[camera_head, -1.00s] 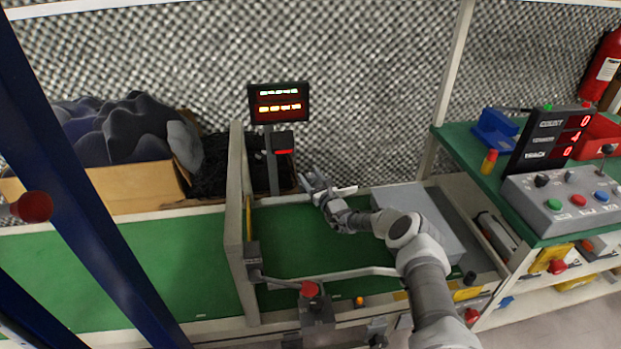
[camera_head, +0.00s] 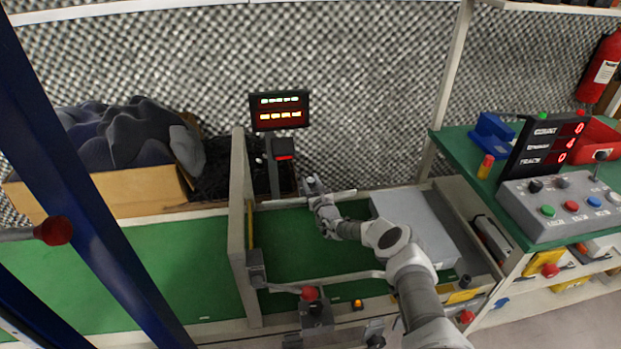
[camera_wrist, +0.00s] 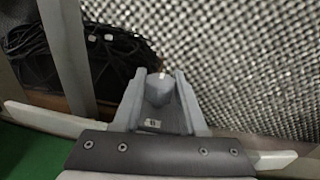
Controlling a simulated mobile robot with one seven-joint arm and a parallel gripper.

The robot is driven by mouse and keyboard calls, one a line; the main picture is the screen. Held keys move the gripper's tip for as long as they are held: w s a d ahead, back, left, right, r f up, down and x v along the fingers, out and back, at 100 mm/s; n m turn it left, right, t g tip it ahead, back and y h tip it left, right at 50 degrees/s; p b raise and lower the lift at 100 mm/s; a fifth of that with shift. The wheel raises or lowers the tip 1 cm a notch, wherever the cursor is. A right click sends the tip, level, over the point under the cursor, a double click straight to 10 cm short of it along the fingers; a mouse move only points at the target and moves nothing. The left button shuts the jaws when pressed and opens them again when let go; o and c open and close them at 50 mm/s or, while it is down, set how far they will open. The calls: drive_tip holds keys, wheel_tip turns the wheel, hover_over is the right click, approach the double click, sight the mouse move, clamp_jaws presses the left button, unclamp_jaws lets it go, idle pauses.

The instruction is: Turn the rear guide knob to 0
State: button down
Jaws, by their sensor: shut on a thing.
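The rear guide knob (camera_wrist: 159,90) is a grey knob with a small white mark on its top. In the wrist view it sits between the two fingers of my gripper (camera_wrist: 160,84), which is shut on it. The white mark points away from the palm, roughly up the picture. In the head view my gripper (camera_head: 312,186) is at the back edge of the green belt, right of the display post, and mostly hides the knob.
A display (camera_head: 279,110) on a post stands just left of my gripper. A pale rail (camera_wrist: 278,160) crosses behind the fingers. A grey block (camera_head: 415,225) lies to the right on the belt.

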drive_tip(key=shift+c, duration=2.2)
unclamp_jaws()
drive_tip(key=shift+s+d+r+p, duration=0.15)
drive_tip(key=shift+s+d+p, duration=0.1)
drive_tip(key=shift+s+p, duration=0.3)
drive_tip(key=p+v, duration=0.5)
drive_tip(key=v, duration=0.6)
drive_tip(key=shift+a, duration=0.1)
